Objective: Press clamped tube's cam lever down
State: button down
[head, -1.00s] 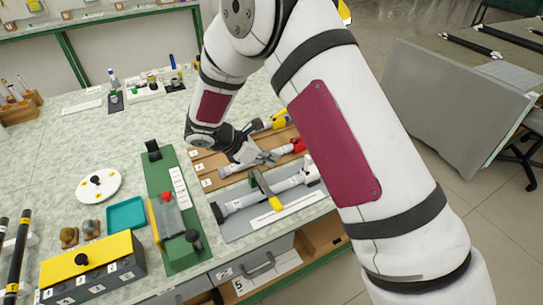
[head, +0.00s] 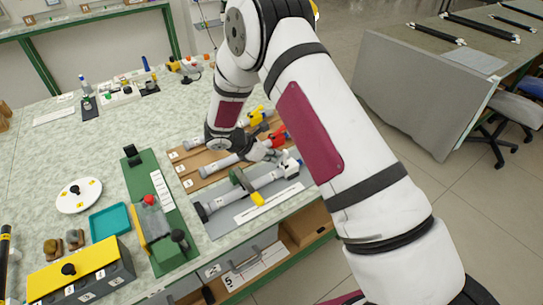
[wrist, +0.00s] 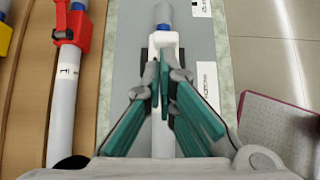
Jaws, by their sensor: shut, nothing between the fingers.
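The clamped tube (head: 222,202) lies on a grey plate (head: 222,229), under a green clamp (head: 240,181) with a yellow-tipped handle (head: 257,198). Its white collar (head: 288,164) is at its right end. In the wrist view the tube (wrist: 162,13) runs up the picture, with the white collar (wrist: 163,40) and a blue ring just past my fingertips. My gripper (wrist: 160,73) is shut and empty, lined up over the tube at the collar's near edge. The fingers hide part of the collar; I cannot make out its cam lever or tell whether they touch. My gripper (head: 270,155) also shows in the head view.
Tubes with a red collar (wrist: 70,28) and a yellow collar (head: 258,117) lie on the brown board beside the grey plate. A green fixture (head: 155,205), a teal tray (head: 110,222) and a yellow-topped box (head: 68,262) stand left. The bench's front edge is close.

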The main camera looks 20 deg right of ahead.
aim_at(284, 150)
jog(key=shift+w+d+r+y, duration=0.1)
jog(key=shift+d+r+y, duration=0.15)
jog(key=shift+d+y, duration=0.35)
jog(key=shift+w+d+r+g+y+b, duration=0.2)
jog(key=shift+d+g+y+b, duration=0.15)
jog(key=shift+y, duration=0.35)
jog(key=shift+w+d+r+g+y+b, duration=0.15)
jog(key=shift+d+g+y+b, duration=0.1)
jog(key=shift+d+y, duration=0.25)
jog(key=shift+w+d+r+g+y+b, duration=0.1)
jog(key=shift+d+g+y+b, duration=0.1)
jog(key=shift+d+y, duration=0.3)
jog(key=y, duration=0.1)
jog(key=d+y+b, duration=0.1)
jog(key=shift+w+d+f+g+y, duration=0.1)
jog(key=shift+w+d+g+y, duration=0.2)
jog(key=shift+g+y, duration=0.1)
jog(key=y, duration=0.1)
jog(key=d+y+b, duration=0.1)
jog(key=d+g+y, duration=0.1)
jog(key=shift+w+f+b, duration=0.35)
jog(key=shift+w+f, duration=0.05)
jog(key=shift+s+a+r, duration=0.1)
jog(key=shift+a+r, duration=0.05)
jog(key=shift+r, duration=0.15)
